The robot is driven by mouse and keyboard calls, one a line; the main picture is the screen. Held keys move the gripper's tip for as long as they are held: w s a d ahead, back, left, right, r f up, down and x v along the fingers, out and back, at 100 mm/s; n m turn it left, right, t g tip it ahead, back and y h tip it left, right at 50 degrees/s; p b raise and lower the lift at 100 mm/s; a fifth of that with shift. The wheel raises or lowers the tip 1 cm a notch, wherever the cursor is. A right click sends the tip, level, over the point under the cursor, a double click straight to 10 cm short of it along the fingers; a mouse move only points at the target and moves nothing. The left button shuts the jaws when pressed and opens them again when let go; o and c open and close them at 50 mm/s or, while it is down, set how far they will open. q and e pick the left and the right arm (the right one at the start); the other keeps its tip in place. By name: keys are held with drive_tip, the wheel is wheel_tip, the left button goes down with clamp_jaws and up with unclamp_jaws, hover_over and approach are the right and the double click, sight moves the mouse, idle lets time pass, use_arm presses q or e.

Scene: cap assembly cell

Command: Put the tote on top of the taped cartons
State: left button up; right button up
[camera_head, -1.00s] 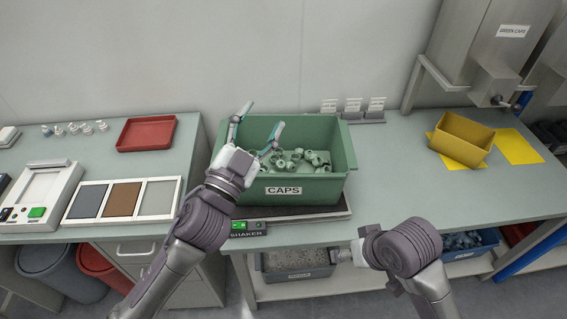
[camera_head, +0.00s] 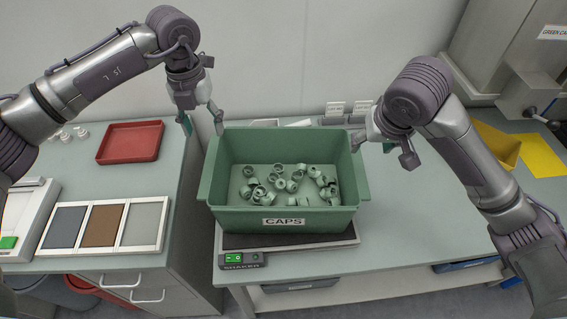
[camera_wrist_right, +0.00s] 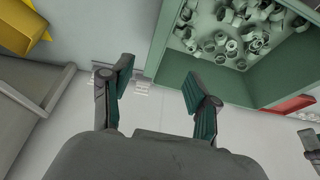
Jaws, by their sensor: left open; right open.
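The green tote (camera_head: 283,219), labelled CAPS, stands upright on the dark shaker plate (camera_head: 300,240) and holds several loose green caps (camera_head: 290,182). My left gripper (camera_head: 200,124) is open and points down beside the tote's left rim, at its far end. My right gripper (camera_head: 366,145) is open at the tote's right rim, also near its far end. In the right wrist view its spread fingers (camera_wrist_right: 158,73) are near a corner of the tote (camera_wrist_right: 205,70). I cannot tell whether they touch it. No taped cartons are in view.
A red tray (camera_head: 130,143) lies on the left bench. A three-panel colour board (camera_head: 103,227) lies in front of it. A yellow bin (camera_head: 497,146) and a steel hopper (camera_head: 500,55) stand at the right. The bench right of the tote is mostly clear.

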sight(210, 163)
use_arm(q)
drive_tip(key=f, duration=0.8)
drive_tip(key=s+f, duration=0.1)
drive_tip(key=f, duration=0.3)
drive_tip(key=shift+a+f, duration=0.35)
use_arm(e)
drive_tip(key=x, duration=1.2)
drive_tip(key=shift+s+d+f, duration=0.1)
drive_tip(key=shift+s+f, duration=0.1)
drive_tip(key=shift+f, duration=0.25)
use_arm(q)
clamp_jaws()
use_arm(e)
clamp_jaws()
use_arm(q)
drive_tip(key=shift+r, duration=0.1)
use_arm(e)
drive_tip(key=shift+w+r, duration=0.1)
drive_tip(key=shift+r, duration=0.05)
